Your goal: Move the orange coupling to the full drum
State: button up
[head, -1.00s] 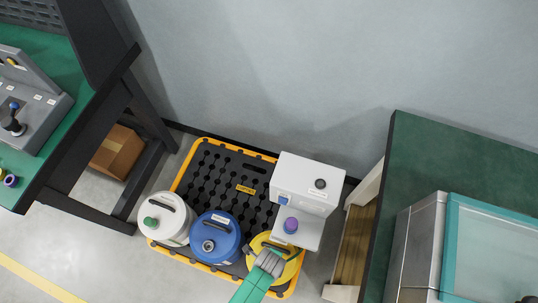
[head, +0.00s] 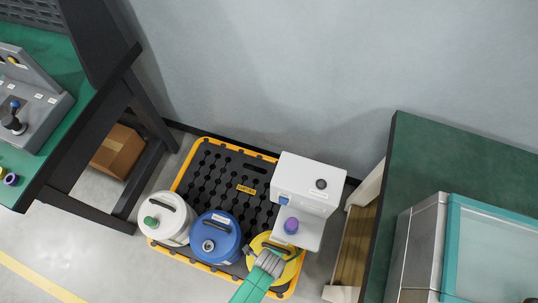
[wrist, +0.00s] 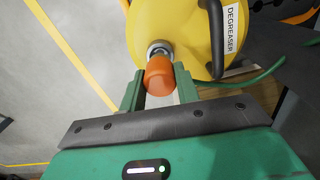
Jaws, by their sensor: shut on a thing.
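The orange coupling (wrist: 160,74) sits between the two green fingers of my gripper (wrist: 159,88) in the wrist view, and the gripper is shut on it. It is at the grey neck (wrist: 159,49) of the yellow drum (wrist: 180,22), labelled DEGREASER; I cannot tell whether it is still seated. In the head view my gripper (head: 268,262) is over the yellow drum (head: 257,243) and hides the coupling. A blue drum (head: 226,228) with a grey open-looking neck stands to its left. A white drum (head: 160,230) with a green cap stands farther left. Fill levels do not show.
The drums stand on a black spill pallet (head: 215,170) with a yellow rim. A white dispenser unit (head: 310,172) with a purple knob is close behind the yellow drum. A green hose (wrist: 265,72) runs beside that drum. Green-topped benches (head: 430,150) flank both sides.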

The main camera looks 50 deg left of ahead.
jog(key=shift+f+b, duration=0.7)
jog(key=shift+f, duration=0.35)
jog(key=o, duration=1.1)
notch_tip(320, 180, up, 8)
jog(key=p, duration=0.4)
